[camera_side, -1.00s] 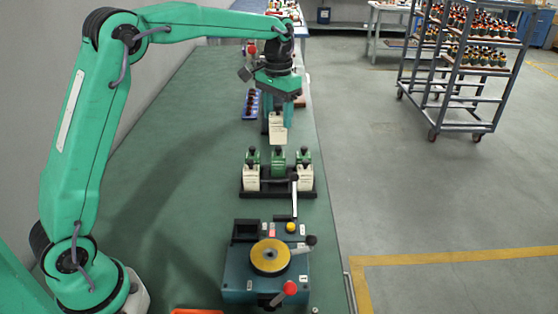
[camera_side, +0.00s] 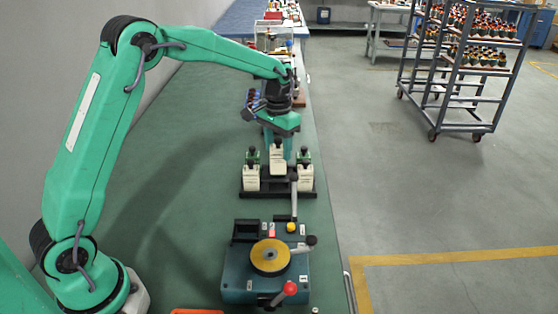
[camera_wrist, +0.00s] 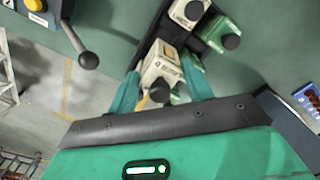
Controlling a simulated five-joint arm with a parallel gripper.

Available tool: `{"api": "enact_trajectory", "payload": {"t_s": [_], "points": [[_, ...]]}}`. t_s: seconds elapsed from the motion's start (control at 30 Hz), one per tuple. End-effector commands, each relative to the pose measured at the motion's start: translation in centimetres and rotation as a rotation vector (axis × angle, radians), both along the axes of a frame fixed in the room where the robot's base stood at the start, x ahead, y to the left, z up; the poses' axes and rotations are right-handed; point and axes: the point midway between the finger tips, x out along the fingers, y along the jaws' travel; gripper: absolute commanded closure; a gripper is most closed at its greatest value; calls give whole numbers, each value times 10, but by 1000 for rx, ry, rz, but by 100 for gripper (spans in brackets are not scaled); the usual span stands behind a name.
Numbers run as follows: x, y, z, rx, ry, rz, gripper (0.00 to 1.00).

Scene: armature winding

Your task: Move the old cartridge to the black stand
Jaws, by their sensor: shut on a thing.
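The old cartridge, a cream block with a dark knob, is in my gripper (camera_side: 278,148) in the side view. The cartridge (camera_side: 277,162) is upright at the middle of the black stand (camera_side: 232,194), between two cream cartridges (camera_side: 251,178) (camera_side: 305,178). Its lower end is close over the stand; I cannot tell whether it touches. In the wrist view the fingers of my gripper (camera_wrist: 163,88) are shut on both sides of the cartridge (camera_wrist: 162,68). Green cartridges stand in the stand's back row; one shows in the wrist view (camera_wrist: 222,32). The middle green one is mostly hidden.
A blue winding fixture (camera_side: 238,285) with a yellow disc (camera_side: 270,257) and a red-knobbed lever (camera_side: 289,288) stands in front of the stand. A grey lever (camera_side: 294,195) rises at the stand's front right. The green bench (camera_side: 180,200) is clear to the left.

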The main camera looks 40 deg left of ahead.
Motion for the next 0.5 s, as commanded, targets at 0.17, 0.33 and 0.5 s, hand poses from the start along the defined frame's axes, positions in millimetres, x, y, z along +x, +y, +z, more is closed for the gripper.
{"api": "enact_trajectory", "payload": {"t_s": [0.17, 0.33, 0.5], "points": [[0, 0, -7, 0, 2, 0, 75], [0, 0, -18, 0, 1, 0, 75], [0, 0, -32, 0, 3, 0, 75]]}}
